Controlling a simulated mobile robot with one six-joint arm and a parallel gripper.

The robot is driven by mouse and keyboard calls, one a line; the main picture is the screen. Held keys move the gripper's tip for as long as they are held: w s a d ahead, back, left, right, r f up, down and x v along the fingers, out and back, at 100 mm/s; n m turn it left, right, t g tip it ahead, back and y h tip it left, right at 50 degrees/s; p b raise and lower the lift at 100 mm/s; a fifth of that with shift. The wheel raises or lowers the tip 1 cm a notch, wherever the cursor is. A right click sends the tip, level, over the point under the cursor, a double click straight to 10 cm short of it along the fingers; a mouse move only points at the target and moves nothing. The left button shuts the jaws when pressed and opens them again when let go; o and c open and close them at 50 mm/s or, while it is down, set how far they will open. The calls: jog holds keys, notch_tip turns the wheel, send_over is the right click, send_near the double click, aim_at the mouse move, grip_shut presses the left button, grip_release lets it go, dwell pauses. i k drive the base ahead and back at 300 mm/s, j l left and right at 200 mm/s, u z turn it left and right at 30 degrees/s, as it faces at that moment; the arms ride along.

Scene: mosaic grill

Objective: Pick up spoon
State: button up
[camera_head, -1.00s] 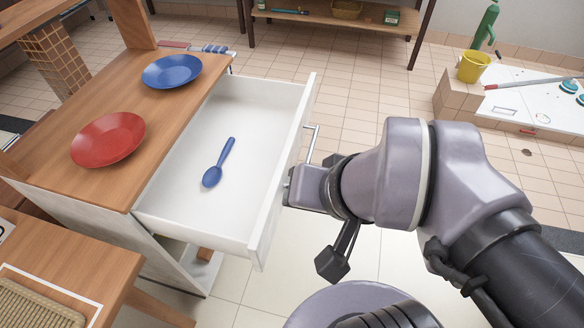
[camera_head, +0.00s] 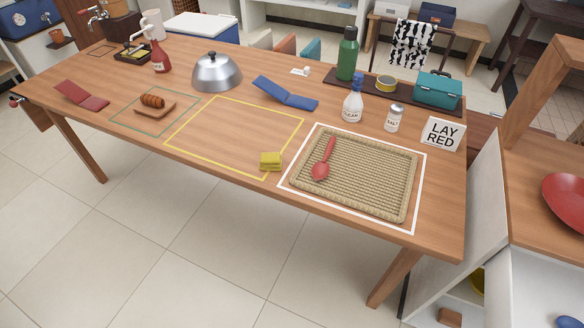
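A red spoon (camera_head: 324,160) lies on a woven tan tray (camera_head: 385,208) at the right end of the wooden table, inside a white outline. Its bowl is toward the front and its handle points back. At the lower right corner a small part of a blue spoon (camera_head: 568,322) shows in the white drawer (camera_head: 535,285); the rest is cut off by the frame edge. My gripper and arm are not in this view.
A sign (camera_head: 443,133) reading "LAY RED" stands behind the tray. A salt shaker (camera_head: 394,118), spray bottle (camera_head: 352,101), yellow sponge (camera_head: 270,161) and silver dome (camera_head: 217,73) are on the table. A red plate (camera_head: 567,203) sits on the cabinet at right.

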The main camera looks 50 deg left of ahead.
aim_at(320, 170)
jog(key=u, duration=1.8)
jog(key=i+j+z, duration=0.25)
jog(key=z, duration=0.2)
jog(key=i+j+z, duration=0.7)
jog(key=j+z, duration=0.25)
jog(key=i+j+z, duration=0.15)
jog(key=j+z, duration=0.3)
